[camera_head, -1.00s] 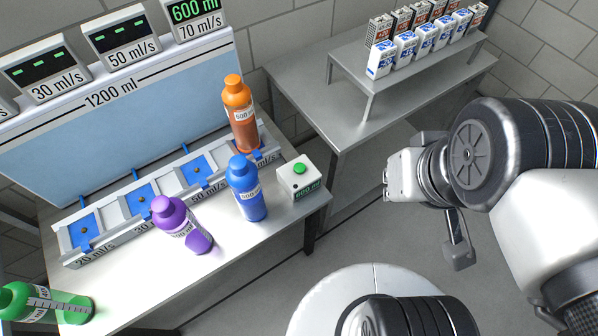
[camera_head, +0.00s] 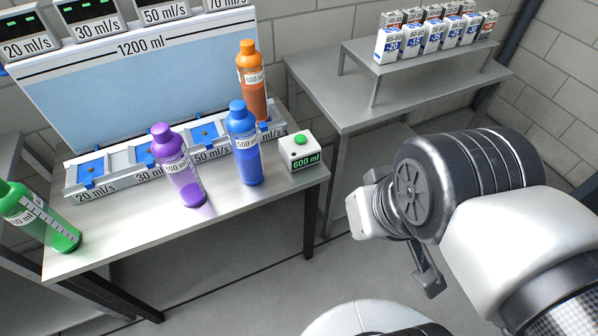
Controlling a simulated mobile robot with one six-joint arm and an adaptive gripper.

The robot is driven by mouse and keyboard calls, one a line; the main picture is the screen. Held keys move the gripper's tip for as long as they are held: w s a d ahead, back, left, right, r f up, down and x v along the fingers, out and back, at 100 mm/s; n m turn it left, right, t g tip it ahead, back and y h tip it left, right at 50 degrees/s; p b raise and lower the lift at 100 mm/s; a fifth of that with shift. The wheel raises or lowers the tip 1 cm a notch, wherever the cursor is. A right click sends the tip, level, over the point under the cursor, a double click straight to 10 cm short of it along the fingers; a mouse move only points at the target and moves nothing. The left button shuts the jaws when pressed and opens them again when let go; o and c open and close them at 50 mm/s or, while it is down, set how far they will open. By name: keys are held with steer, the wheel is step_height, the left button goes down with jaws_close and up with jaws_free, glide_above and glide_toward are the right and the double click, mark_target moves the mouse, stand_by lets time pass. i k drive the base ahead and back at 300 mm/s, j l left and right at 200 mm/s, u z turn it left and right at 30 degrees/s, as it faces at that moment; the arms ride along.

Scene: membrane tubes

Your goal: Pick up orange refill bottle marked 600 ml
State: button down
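The orange bottle (camera_head: 252,84) stands at the right end of the slotted rack (camera_head: 135,172) on the left table, behind the blue bottle. Its white label seems to read 600 ml, though the print is small. My gripper (camera_head: 352,216) is to the right of the table, in front of the gap between the two tables and well apart from the bottle. Its fingers are seen nearly edge-on, so I cannot tell whether they are open or shut. Nothing shows held in it.
A blue bottle (camera_head: 245,150), a purple bottle (camera_head: 178,172) and a tilted green bottle (camera_head: 38,217) are on the left table (camera_head: 130,235). A box with a green button (camera_head: 299,152) is at its right corner. Small cartons (camera_head: 430,38) stand on a raised shelf at back right.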

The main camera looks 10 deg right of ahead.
mark_target(249, 61)
steer(key=i+u, duration=0.45)
steer(key=i+l+u, duration=0.25)
steer(key=i+u, duration=0.2)
steer(key=i+l+u, duration=0.3)
steer(key=u, duration=0.15)
